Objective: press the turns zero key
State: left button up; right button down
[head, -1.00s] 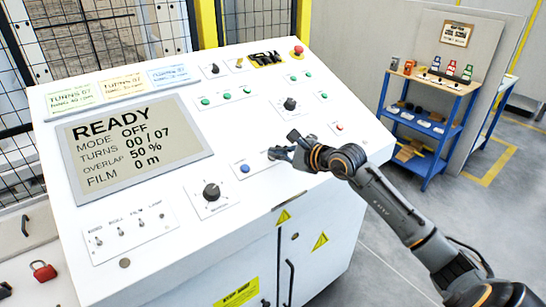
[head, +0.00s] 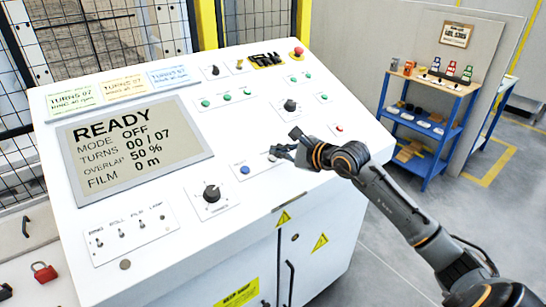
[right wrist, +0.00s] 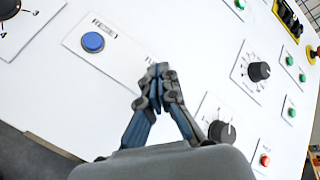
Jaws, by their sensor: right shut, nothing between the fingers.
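A pale plate (head: 258,168) on the sloping white console carries a blue button (head: 245,169), which also shows in the right wrist view (right wrist: 93,42). Further right on this plate, a label beginning "TU" (right wrist: 149,60) is partly covered by my fingers, and the key under it is mostly hidden. My right gripper (head: 278,152) is shut and empty. Its fingertips (right wrist: 159,72) are over the right part of the plate, right of the blue button; I cannot tell whether they touch. The screen (head: 138,145) reads READY, TURNS 00 / 07. My left gripper is not in view.
A black rotary knob (head: 212,193) lies left of the plate, and another knob (head: 290,105) lies above. A small red button (head: 339,128) is right of my gripper. A red emergency stop (head: 298,51) is at the top corner. A blue shelf cart (head: 430,125) stands at the right.

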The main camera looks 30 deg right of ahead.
jog(key=shift+r, duration=0.1)
jog(key=shift+s+r+p, duration=0.3)
jog(key=shift+r+p, duration=0.05)
jog(key=shift+r, duration=0.3)
jog(key=r, duration=0.1)
jog(key=s+r, duration=0.1)
jog(key=r+p, duration=0.1)
jog(key=shift+s, duration=0.25)
